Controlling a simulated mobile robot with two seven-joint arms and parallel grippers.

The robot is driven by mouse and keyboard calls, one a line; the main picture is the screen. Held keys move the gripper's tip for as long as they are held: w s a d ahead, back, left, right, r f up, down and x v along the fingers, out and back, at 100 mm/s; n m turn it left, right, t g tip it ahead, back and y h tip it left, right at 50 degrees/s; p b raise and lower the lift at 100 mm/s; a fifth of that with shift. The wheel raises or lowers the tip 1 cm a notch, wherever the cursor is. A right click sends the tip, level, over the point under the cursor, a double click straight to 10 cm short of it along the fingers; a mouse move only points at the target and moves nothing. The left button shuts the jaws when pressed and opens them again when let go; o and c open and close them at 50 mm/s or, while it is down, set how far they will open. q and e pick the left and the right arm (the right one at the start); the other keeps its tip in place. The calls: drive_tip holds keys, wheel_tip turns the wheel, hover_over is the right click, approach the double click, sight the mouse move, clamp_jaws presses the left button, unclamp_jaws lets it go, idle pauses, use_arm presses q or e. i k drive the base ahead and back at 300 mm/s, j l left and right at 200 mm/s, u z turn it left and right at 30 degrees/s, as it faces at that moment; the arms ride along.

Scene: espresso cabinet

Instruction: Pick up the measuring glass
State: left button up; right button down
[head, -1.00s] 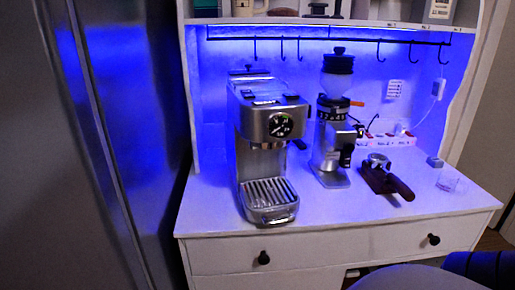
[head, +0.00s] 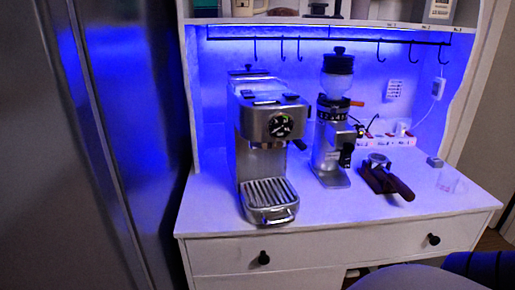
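Neither of my grippers shows in the head view.
A silver espresso machine (head: 268,150) and a grinder (head: 332,130) stand on the white cabinet top (head: 340,212). A portafilter (head: 386,180) with a dark handle rests right of the grinder. Hooks hang from a rail (head: 330,40) above. A grey chair back (head: 415,278) is in front.

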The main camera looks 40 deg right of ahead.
sight(447, 181)
drive_tip(key=z, duration=2.75)
drive_tip(key=u, duration=0.75)
drive_tip(key=l+u, duration=0.3)
drive_tip(key=u, duration=0.15)
drive_tip(key=l+u, duration=0.3)
drive_tip(key=u, duration=0.2)
drive_tip(key=l+u, duration=0.25)
drive_tip(key=k+l+u, duration=0.25)
drive_tip(key=l, duration=0.2)
drive_tip(key=i+l, duration=0.05)
